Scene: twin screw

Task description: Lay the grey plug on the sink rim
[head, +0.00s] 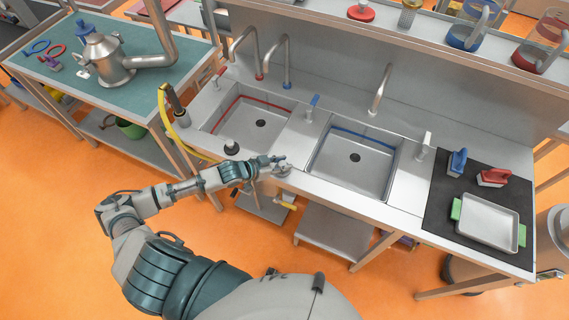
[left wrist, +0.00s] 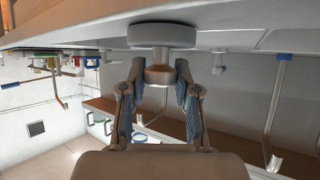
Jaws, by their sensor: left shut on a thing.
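My left gripper (head: 279,161) is over the front rim of the steel sink unit (head: 289,182), between the two basins. It is shut on the grey plug (head: 284,171). In the left wrist view the plug's wide round disc (left wrist: 162,36) shows at the top, its narrower knob between the fingers (left wrist: 159,76). The disc is at or very close to the pale rim surface; I cannot tell whether they touch. The left basin (head: 250,122) has a red edge line, the right basin (head: 352,165) a blue one. My right gripper is not in view.
A black plug (head: 231,148) stands on the rim at the front of the left basin. A yellow hose (head: 180,132) hangs at the unit's left end. A dark mat (head: 440,205) at right carries a blue tool, a red tool and a tray (head: 489,222). Taps (head: 380,90) stand behind the basins.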

